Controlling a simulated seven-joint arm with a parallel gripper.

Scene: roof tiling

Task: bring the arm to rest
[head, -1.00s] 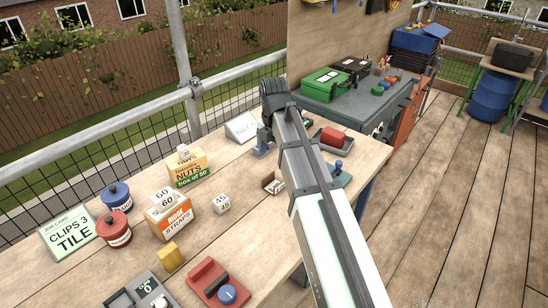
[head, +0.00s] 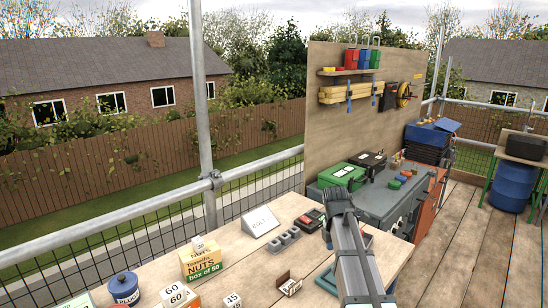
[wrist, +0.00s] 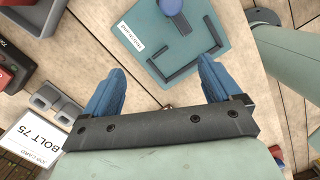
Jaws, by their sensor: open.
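My gripper shows in the wrist view (wrist: 158,84) with two blue fingers spread apart and nothing between them. It hangs over the wooden workbench (wrist: 135,65), beside a teal plate (wrist: 205,60) with a blue knob (wrist: 171,6) and dark strips. In the head view my arm rises from the lower right, over the right part of the bench. The fingers are hidden there.
On the bench are a job card (head: 260,222), a grey slotted holder (head: 283,241), a nuts box (head: 201,262), a blue tin (head: 124,288) and a small open box (head: 289,285). Behind is a grey cabinet (head: 385,203) bearing a green case (head: 342,176). Decking (head: 470,250) at right is clear.

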